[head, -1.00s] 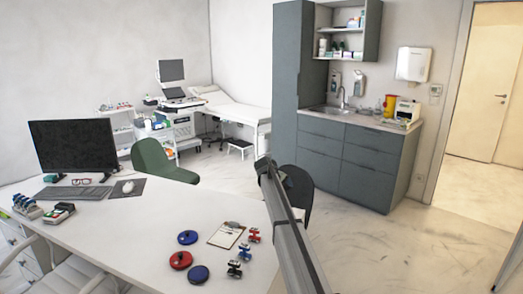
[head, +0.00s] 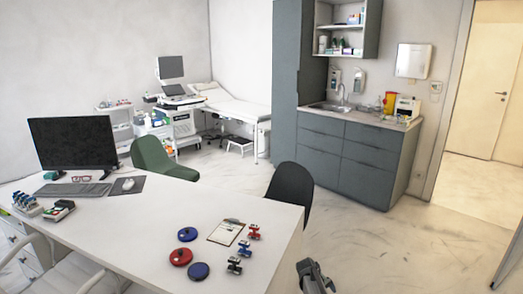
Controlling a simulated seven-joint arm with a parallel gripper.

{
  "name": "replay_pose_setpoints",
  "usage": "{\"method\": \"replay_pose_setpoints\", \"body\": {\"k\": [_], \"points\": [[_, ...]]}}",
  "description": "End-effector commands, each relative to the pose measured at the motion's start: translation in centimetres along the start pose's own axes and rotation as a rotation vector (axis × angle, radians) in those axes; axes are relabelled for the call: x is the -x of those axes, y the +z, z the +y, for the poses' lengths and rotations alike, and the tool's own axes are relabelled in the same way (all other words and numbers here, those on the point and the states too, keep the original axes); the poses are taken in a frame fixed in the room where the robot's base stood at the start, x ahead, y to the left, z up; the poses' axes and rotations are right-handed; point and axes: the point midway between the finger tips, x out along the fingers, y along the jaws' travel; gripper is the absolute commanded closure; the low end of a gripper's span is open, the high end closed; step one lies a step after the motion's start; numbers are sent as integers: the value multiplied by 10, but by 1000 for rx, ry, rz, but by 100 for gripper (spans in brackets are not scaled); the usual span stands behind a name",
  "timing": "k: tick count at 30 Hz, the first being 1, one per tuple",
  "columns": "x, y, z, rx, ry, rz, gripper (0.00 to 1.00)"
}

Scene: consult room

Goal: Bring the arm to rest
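Part of my arm shows at the bottom edge of the head view, just right of the desk's front right corner. It is dark grey and low, apart from the things on the desk. The end of it, my gripper (head: 314,274), is small and cut by the frame edge. I cannot make out its fingers or whether it is open or shut. Nothing held can be seen there.
The white desk (head: 130,222) carries red and blue discs, small red and blue figures, a clipboard (head: 227,232), a monitor (head: 72,143) and a keyboard. A black chair (head: 291,190) stands behind its right end. The floor to the right is clear.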

Motion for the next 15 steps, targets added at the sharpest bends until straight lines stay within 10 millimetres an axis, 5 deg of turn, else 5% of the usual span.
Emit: {"method": "replay_pose_setpoints", "body": {"k": [6,15], "points": [[-44,78,-82,-45,-125,-83,0],[-78,184,-181,-121,-282,-210,0]]}}
